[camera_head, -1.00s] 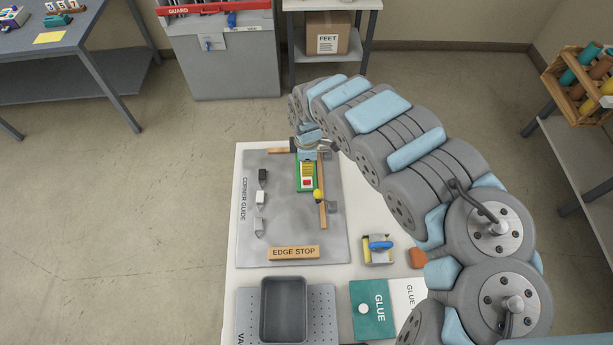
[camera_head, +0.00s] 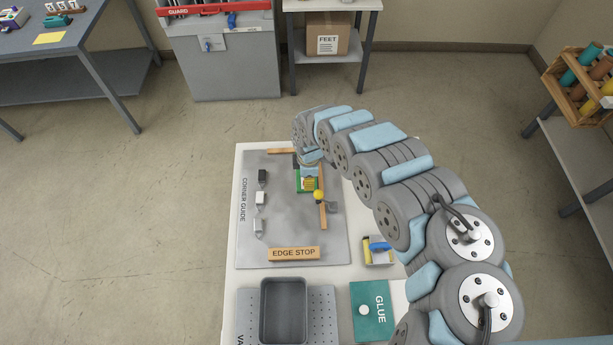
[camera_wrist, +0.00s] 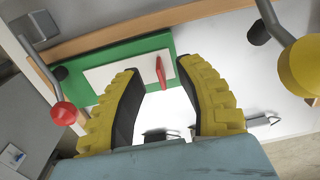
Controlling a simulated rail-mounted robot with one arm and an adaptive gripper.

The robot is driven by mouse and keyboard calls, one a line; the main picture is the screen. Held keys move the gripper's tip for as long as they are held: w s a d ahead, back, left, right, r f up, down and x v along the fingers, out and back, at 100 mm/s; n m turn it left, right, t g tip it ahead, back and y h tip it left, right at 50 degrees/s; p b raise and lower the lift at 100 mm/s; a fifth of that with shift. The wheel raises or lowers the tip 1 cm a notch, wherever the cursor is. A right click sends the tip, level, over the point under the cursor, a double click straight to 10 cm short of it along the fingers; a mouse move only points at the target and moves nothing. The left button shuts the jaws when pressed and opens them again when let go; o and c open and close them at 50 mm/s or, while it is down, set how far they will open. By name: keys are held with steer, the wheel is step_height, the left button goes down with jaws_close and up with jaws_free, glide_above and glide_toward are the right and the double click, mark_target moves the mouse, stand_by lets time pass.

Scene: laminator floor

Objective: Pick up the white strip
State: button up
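The white strip (camera_wrist: 104,77) lies flat on a green board (camera_wrist: 150,45) in the wrist view, with a small upright red tab (camera_wrist: 161,72) on it. In the head view the green board (camera_head: 299,187) shows only at its edges, and my arm and gripper hide the strip. My gripper (camera_wrist: 170,72) is open and empty. Its two yellow fingers with dark pads point at the board, with the red tab seen between their tips. I cannot tell how high the tips are above the strip.
Wooden bars (camera_head: 323,214) edge the board. A yellow knob (camera_wrist: 305,66) and a red knob (camera_wrist: 64,113) on metal arms flank it. An edge stop (camera_head: 293,254), grey tray (camera_head: 284,283) and teal glue pad (camera_head: 372,310) lie nearer. The grey mat (camera_head: 285,225) is mostly clear in the middle.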

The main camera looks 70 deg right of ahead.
steer(key=shift+f, duration=1.15)
steer(key=shift+c, duration=0.2)
jaws_close()
